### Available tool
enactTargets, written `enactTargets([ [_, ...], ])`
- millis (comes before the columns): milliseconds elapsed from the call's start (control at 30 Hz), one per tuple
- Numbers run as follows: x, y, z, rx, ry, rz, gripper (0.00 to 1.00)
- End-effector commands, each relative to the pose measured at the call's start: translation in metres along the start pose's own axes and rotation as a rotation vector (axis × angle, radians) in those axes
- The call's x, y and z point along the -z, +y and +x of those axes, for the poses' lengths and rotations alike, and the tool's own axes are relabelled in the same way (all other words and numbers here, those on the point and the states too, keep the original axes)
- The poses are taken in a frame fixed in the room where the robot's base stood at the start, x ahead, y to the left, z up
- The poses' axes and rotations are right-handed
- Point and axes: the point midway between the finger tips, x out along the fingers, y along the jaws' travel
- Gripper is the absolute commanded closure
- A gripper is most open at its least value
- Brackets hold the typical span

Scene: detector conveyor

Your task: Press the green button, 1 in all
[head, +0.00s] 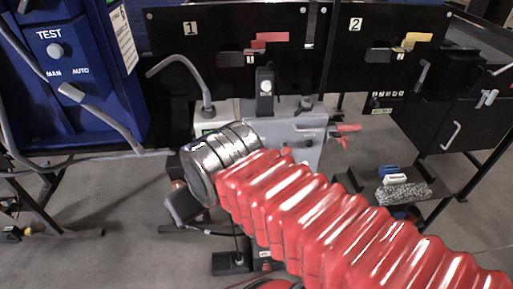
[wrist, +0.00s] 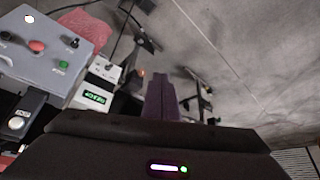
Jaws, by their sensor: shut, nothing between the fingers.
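The green button (wrist: 62,66) sits on the sloped face of a grey control box (wrist: 45,28) at the upper left of the wrist view. A red button (wrist: 37,46) and black knobs are on the same face. My gripper (wrist: 160,82) is shut and empty in the wrist view. Its tips point right of the control box, apart from the green button. In the head view the grey box (head: 302,130) stands behind my red-sleeved arm, and I cannot make out the green button there.
A white box with a lit green display (wrist: 95,97) stands between the control box and my gripper. A blue TEST cabinet (head: 60,85) is at the left. Black panels marked 1 (head: 225,45) and 2 (head: 385,40) stand behind. Grey floor (wrist: 235,55) lies clear at the right of the wrist view.

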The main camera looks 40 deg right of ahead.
Motion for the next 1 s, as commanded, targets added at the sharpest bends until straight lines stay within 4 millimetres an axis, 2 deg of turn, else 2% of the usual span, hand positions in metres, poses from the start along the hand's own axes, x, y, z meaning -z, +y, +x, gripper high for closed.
enactTargets([
  [367, -0.002, -0.001, 0.006, 0.017, -0.027, 0.024, 1.0],
  [700, -0.009, 0.0, 0.051, 0.177, -0.189, 0.239, 1.0],
  [1000, 0.002, 0.005, 0.092, 0.371, -0.262, 0.514, 1.0],
])
